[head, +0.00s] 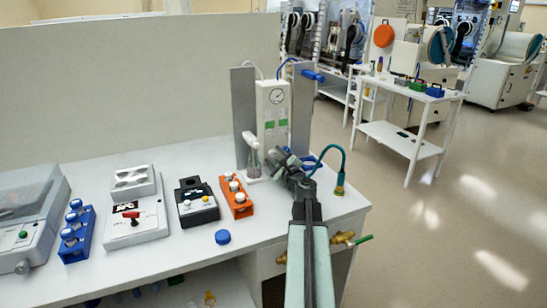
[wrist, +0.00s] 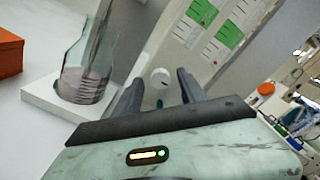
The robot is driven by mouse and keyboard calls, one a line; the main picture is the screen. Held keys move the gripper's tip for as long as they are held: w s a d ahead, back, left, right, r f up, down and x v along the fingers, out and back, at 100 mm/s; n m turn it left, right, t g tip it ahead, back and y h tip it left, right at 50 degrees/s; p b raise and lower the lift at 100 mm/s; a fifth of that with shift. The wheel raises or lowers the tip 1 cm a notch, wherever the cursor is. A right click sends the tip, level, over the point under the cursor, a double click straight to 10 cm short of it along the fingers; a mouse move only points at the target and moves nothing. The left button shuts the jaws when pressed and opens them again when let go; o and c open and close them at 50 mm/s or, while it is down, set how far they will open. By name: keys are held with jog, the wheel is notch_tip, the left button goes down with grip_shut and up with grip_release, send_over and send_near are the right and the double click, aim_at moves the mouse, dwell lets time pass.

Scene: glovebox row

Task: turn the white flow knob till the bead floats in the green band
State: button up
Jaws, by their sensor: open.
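The white flow knob (wrist: 160,77) sticks out low on the flow panel (wrist: 178,50). My gripper (wrist: 159,84) is open, and the knob appears between its two fingertips; I cannot tell whether they touch it. My arm and gripper hide the knob there. Green bands (wrist: 230,36) show on the panel in the wrist view. I cannot make out the bead in either view.
A clear bottle (wrist: 86,75) stands on a white base left of my gripper. An orange block (head: 236,198) with white-capped vials, a black device (head: 196,203) and a blue cap (head: 222,237) are on the bench. A green-blue hose (head: 339,165) curves at the right.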

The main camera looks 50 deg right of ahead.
jog(key=v, duration=0.7)
jog(key=shift+s, duration=0.15)
jog(key=shift+r, duration=0.1)
